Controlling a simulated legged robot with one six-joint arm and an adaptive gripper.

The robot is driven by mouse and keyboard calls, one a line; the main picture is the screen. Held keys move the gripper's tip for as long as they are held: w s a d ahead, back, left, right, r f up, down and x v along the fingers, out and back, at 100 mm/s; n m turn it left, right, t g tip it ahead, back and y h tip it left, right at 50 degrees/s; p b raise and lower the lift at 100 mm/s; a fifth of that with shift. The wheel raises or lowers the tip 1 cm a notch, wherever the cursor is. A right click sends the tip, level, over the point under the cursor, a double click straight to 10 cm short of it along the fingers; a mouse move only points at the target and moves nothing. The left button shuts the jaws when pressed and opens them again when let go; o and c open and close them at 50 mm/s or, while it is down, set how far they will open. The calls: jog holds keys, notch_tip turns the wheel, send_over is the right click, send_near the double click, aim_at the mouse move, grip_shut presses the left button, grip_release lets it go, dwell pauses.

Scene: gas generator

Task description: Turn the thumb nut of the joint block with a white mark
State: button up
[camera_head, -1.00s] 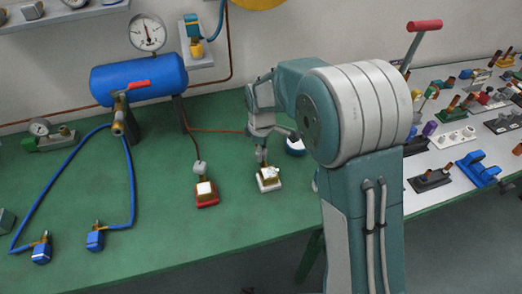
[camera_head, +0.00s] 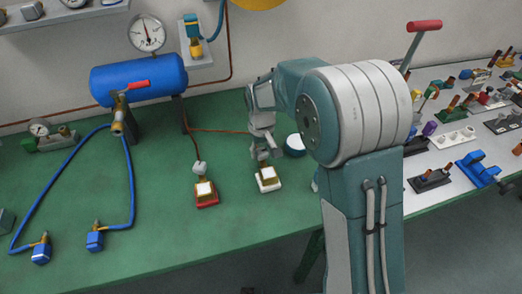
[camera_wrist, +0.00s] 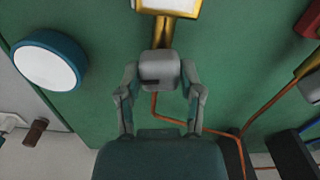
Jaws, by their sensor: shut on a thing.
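The joint block with the white base (camera_head: 268,181) stands on the green bench, a white face on its brass top. Its brass body also shows at the top edge of the wrist view (camera_wrist: 165,24). The grey thumb nut (camera_wrist: 159,70) sits at the end of its brass stem. My gripper (camera_wrist: 158,82) is shut on this nut, one finger on each side. In the head view my gripper (camera_head: 265,154) is just behind the block and hides most of the nut. A second joint block with a red base (camera_head: 206,199) stands to the left.
A round teal-rimmed, white-topped thing (camera_head: 295,145) stands close to the right of my gripper. A blue tank (camera_head: 139,79) with hoses is at the back left. A copper line (camera_head: 218,130) runs along the bench. The bench front between the blocks and left hoses is clear.

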aim_at(261, 150)
jog(key=shift+f+m, duration=0.1)
jog(key=shift+m, duration=0.8)
jog(key=shift+s, duration=0.1)
jog(key=o, duration=1.1)
jog(key=shift+o, duration=0.2)
notch_tip(261, 150, up, 12)
jog(key=shift+a, duration=0.15)
